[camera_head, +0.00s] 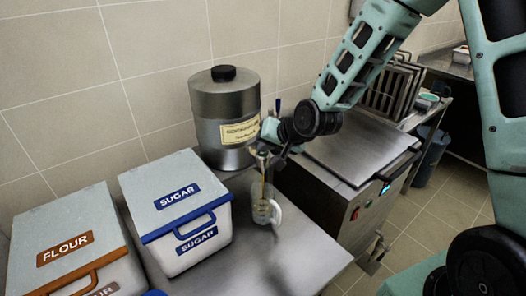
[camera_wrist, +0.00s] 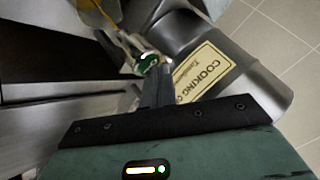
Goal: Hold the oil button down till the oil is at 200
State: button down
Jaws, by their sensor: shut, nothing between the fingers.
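The steel cooking oil canister (camera_head: 226,98) stands on the counter against the wall, its yellow label partly behind my gripper. My gripper (camera_head: 264,149) is shut and empty at the tap on the canister's right side. In the wrist view my closed fingertips (camera_wrist: 155,75) are at the green oil button (camera_wrist: 149,60) and seem to touch it. A thin yellow oil stream (camera_wrist: 108,14) shows there. A clear measuring jug (camera_head: 262,211) stands upright below the tap, with the stream running down into it. Its level marks are too small to read.
A white sugar bin (camera_head: 150,206) with a blue handle stands left of the jug, and a flour bin (camera_head: 60,232) further left. A steel fryer (camera_head: 350,150) with a lid stands close on the right. The counter's front part (camera_head: 290,262) is clear.

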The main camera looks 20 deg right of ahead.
aim_at(266, 155)
jog(key=shift+r+p, duration=0.55)
jog(key=shift+r, duration=0.25)
notch_tip(266, 155, up, 5)
jog(key=p, duration=0.4)
jog(key=s+a+n+g+b, duration=0.2)
jog(key=s+a+n, duration=0.15)
jog(key=s, duration=0.45)
jog(key=s+a+n+g+b, duration=0.1)
jog(key=s+a+n+g, duration=0.2)
jog(key=s+a, duration=0.3)
jog(key=s+d+n+g+h+b, duration=0.2)
jog(key=s+n, duration=0.3)
jog(key=s, duration=1.3)
jog(key=shift+s+d+r+g+h, duration=0.25)
jog(key=shift+d+r+g+h, duration=0.15)
jog(key=shift+g+h, duration=0.25)
